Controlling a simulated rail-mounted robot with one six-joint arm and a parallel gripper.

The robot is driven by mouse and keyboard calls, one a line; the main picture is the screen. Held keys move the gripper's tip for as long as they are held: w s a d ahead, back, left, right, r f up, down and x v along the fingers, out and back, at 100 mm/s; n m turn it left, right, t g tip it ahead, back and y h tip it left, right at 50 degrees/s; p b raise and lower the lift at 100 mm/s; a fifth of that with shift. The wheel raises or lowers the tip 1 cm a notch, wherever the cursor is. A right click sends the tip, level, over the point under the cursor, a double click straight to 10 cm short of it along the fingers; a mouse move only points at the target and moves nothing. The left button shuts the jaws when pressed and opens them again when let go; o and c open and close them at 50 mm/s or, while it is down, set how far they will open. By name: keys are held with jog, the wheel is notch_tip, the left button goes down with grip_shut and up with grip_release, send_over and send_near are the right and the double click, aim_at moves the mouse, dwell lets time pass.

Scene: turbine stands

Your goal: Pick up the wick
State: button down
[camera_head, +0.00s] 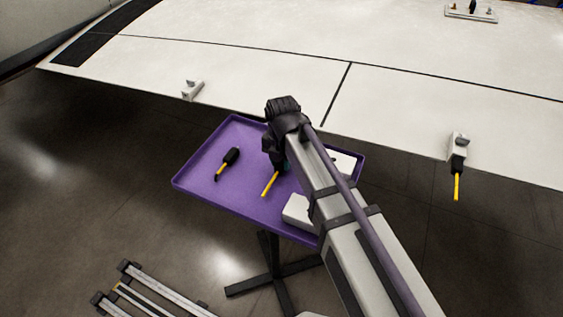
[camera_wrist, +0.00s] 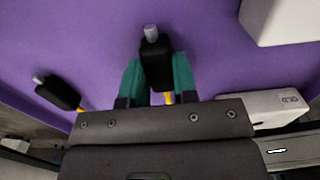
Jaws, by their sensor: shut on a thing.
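The wick (camera_wrist: 156,58) has a black body, a pale grey tip and a yellow stem. In the wrist view it sits between the two teal fingers of my gripper (camera_wrist: 157,72), which is shut on its black body. The wick is over the purple tray (camera_wrist: 90,35); I cannot tell whether it still touches it. In the head view my gripper (camera_head: 281,165) is largely hidden by my arm, and the wick's yellow stem (camera_head: 270,183) sticks out below it. A second similar wick (camera_head: 230,157) lies on the tray to the left and also shows in the wrist view (camera_wrist: 58,93).
White blocks (camera_head: 298,211) lie on the tray's right side, partly behind my arm. A large white panel (camera_head: 240,65) stands behind the tray, with a bracket (camera_head: 192,90) on the left. Another bracket (camera_head: 459,145) at the right holds a black and yellow wick (camera_head: 457,175).

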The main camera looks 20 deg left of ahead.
notch_tip(320, 180, up, 10)
jog(key=p, duration=0.8)
jog(key=shift+f+p, duration=0.2)
jog(key=shift+p, duration=0.15)
jog(key=c, duration=1.4)
grip_release()
jog(key=shift+c, duration=0.2)
grip_shut()
